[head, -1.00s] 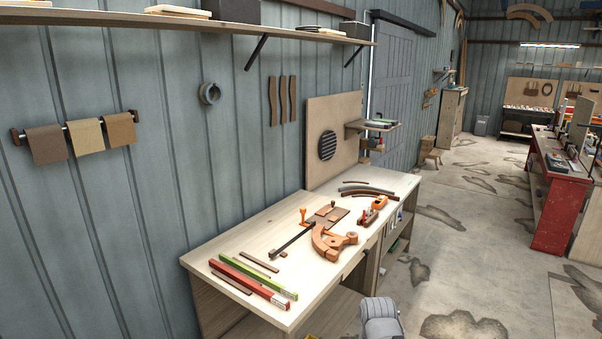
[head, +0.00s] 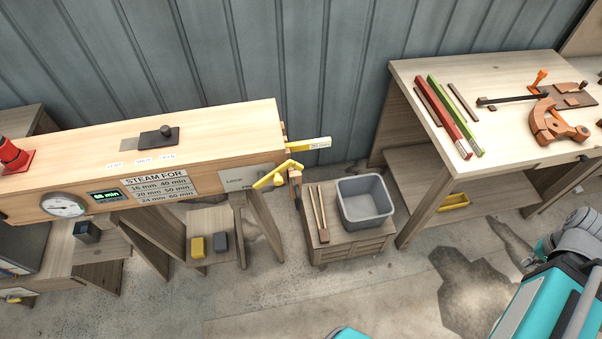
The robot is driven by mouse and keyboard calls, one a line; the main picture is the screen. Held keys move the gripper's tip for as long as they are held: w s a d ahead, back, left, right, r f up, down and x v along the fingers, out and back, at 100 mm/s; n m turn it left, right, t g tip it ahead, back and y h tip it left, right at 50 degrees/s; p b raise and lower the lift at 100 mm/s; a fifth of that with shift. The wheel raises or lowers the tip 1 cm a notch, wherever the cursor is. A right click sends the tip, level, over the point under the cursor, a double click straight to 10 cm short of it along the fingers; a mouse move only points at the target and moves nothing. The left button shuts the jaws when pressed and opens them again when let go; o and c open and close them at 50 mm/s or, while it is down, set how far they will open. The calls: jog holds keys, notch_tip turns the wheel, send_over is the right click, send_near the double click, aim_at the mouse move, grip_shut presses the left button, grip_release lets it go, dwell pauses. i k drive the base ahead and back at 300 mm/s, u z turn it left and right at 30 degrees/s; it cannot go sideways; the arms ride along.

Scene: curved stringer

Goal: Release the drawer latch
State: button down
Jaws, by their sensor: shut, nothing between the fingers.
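I cannot clearly make out a drawer latch. The light wooden workbench (head: 440,90) at the right is cut off by the picture's edge. A small dark fitting (head: 582,158) shows on its front edge, too small to identify. At the lower left, a piece of furniture with a small yellow part (head: 15,296) on its front is also cut off. My gripper is not in view; only teal and grey parts of my own body show at the bottom right.
A steam box (head: 190,140) with a gauge, display and yellow end lever (head: 277,176) stands at left. A grey tub (head: 365,201) and tongs (head: 319,214) sit on a low cabinet (head: 350,247). Red and green bars (head: 443,112) lie on the workbench. Floor in front is clear.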

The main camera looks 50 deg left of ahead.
aim_at(263, 179)
jog(key=z, duration=0.3)
jog(key=k, duration=1.1)
jog(key=u, duration=0.6)
